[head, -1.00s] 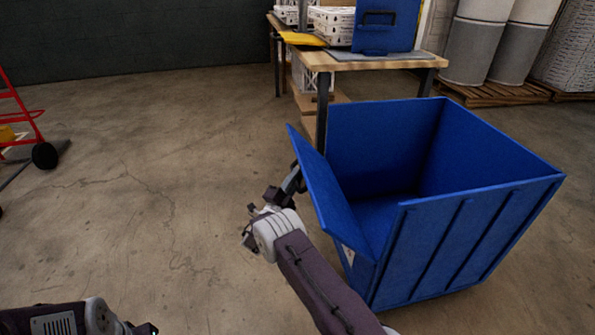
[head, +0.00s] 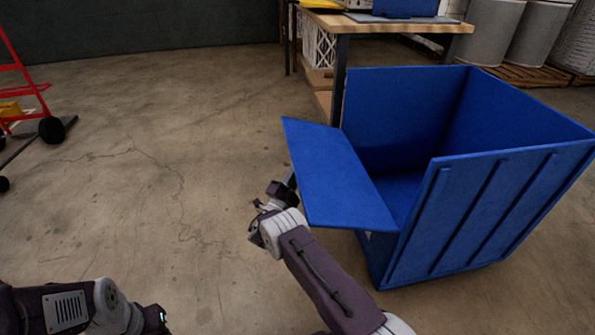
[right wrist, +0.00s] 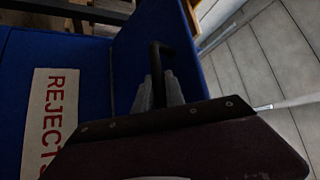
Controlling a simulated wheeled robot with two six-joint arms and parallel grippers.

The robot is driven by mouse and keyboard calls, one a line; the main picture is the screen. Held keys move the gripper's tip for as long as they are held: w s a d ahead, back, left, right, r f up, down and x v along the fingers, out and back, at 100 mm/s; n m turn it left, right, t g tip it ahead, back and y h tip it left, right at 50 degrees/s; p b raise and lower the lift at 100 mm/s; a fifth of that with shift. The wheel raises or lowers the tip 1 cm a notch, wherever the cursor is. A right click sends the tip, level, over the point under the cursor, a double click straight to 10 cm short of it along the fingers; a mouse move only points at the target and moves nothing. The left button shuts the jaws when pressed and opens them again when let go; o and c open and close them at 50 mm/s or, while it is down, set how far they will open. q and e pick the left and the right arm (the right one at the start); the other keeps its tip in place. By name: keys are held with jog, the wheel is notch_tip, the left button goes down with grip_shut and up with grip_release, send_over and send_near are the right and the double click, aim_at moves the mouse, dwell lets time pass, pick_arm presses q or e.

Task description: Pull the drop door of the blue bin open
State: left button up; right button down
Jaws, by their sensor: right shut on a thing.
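The blue bin (head: 500,215) stands at the right of the head view. Its drop door (head: 335,175) is tilted far outward toward the left, nearly flat, hinged along its lower edge. The door's underside (right wrist: 150,35) and black bar handle (right wrist: 157,62) show in the right wrist view, beside a REJECTS label (right wrist: 53,115) on the bin. My right gripper (right wrist: 158,92) is shut on the handle; in the head view (head: 289,182) its fingers are partly hidden by the door. My left gripper (head: 155,320) is low at the left, away from the bin, its jaws unclear.
A wooden-topped workbench (head: 390,25) stands behind the bin. Grey drums (head: 492,32) on a pallet are at the back right. A red hand truck (head: 25,90) is at the far left. The concrete floor left of the door is clear.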

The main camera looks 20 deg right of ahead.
jog(key=shift+w+a+r, duration=0.1)
jog(key=shift+a+r, duration=0.05)
jog(key=c, duration=1.4)
grip_release()
jog(key=shift+a, duration=0.15)
jog(key=p+v, duration=0.3)
jog(key=v, duration=0.6)
jog(key=shift+p, duration=0.4)
